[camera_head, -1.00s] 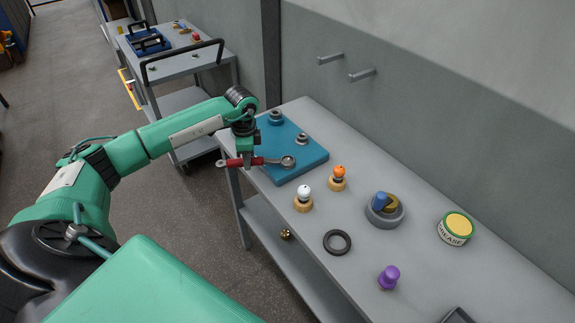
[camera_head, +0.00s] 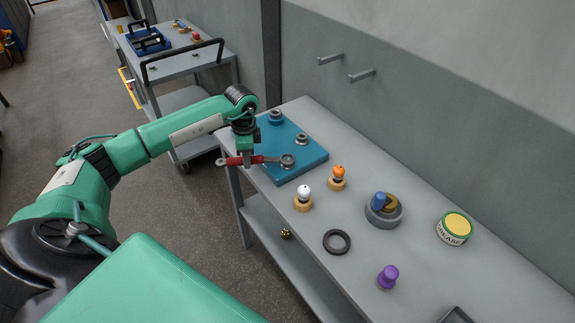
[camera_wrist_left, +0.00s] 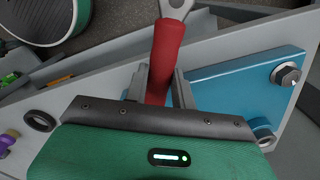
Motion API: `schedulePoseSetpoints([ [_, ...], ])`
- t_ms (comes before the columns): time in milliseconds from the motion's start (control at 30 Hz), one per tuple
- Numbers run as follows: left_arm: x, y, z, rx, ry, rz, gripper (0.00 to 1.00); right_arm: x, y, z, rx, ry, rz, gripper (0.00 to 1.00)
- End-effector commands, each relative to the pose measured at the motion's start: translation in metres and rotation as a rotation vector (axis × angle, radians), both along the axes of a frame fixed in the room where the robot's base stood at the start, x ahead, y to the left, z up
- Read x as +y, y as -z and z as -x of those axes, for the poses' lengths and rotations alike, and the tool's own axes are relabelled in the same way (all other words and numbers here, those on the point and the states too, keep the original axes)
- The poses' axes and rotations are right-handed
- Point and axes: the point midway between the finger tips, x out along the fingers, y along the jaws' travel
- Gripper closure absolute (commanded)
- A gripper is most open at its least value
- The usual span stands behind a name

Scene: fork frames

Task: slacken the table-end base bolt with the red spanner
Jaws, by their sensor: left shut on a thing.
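The red spanner (camera_head: 243,161) is held level by its red handle in my left gripper (camera_head: 248,158), which is shut on it. Its grey ring end (camera_head: 287,160) lies at the near corner of the blue base plate (camera_head: 298,174), over or around a bolt there; I cannot tell how far it is seated. Two other bolts show on the plate, one at the far end (camera_head: 276,116) and one at the right (camera_head: 302,138). In the left wrist view the red handle (camera_wrist_left: 166,50) stands between the fingers, and a bolt (camera_wrist_left: 286,75) shows on the plate. My right gripper is not in view.
On the grey table (camera_head: 440,270) stand a white-knobbed piece (camera_head: 303,200), an orange-knobbed piece (camera_head: 338,178), a black ring (camera_head: 337,242), a grey bowl (camera_head: 384,212), a grease tin (camera_head: 454,229) and a purple knob (camera_head: 388,277). A trolley (camera_head: 180,65) stands behind.

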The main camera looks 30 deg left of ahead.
Motion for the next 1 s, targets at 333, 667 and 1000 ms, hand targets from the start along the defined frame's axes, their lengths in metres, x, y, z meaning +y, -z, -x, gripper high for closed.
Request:
schedulePoseSetpoints([
  [333, 0.0, -0.002, 0.0, -0.001, 0.0, 0.0, 1.0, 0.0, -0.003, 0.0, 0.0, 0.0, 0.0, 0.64],
  [667, 0.0, -0.008, 0.0, -0.001, 0.0, 0.0, 1.0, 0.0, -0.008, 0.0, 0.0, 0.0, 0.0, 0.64],
  [1000, 0.0, -0.014, 0.0, -0.001, 0.0, 0.0, 1.0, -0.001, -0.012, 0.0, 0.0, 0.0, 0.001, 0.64],
])
